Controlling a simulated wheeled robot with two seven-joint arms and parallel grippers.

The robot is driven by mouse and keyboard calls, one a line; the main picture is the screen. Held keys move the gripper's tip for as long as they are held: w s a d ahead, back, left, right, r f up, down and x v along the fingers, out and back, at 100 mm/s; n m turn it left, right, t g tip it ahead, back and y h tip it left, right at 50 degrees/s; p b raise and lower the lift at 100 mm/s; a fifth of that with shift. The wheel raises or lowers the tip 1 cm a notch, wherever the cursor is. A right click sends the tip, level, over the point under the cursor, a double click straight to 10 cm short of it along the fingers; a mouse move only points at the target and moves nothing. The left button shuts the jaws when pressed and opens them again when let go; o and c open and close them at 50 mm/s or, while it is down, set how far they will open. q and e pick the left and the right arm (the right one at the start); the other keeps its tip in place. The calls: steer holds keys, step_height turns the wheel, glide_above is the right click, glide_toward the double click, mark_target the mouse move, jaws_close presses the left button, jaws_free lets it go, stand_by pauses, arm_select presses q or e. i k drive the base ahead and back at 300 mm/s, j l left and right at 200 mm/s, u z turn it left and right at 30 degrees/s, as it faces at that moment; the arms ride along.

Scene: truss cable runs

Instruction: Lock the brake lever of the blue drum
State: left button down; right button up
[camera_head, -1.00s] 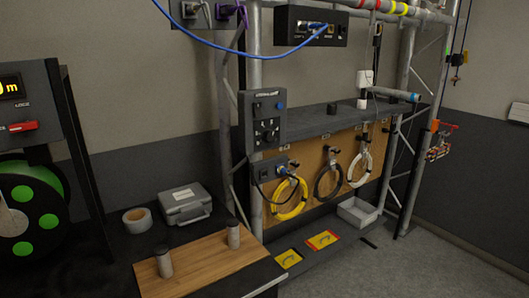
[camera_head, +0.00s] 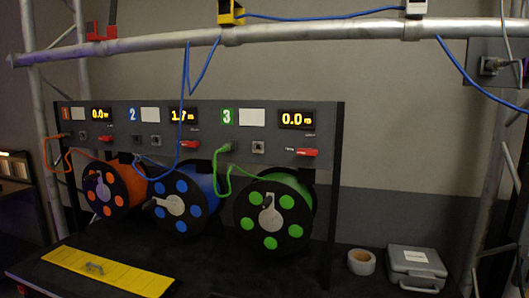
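The blue drum (camera_head: 183,224) is the middle one of three cable drums, below the panel number 2. A red lever (camera_head: 189,144), which looks like its brake lever, sits on the panel above it, below a display (camera_head: 184,115) that seems to read 1.7. The lever lies roughly level; its lock state is too small to read. Blue cable (camera_head: 184,80) runs from the drum's panel section up to the truss. Neither of my grippers is in view.
The orange drum (camera_head: 106,204) is on the left and the green drum (camera_head: 271,240) on the right, with similar red levers above. A yellow strip (camera_head: 105,272) lies on the dark bench in front. A tape roll (camera_head: 361,262) and grey case (camera_head: 416,268) are at right.

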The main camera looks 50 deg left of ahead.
mark_target(194, 144)
steer(key=u, duration=2.1)
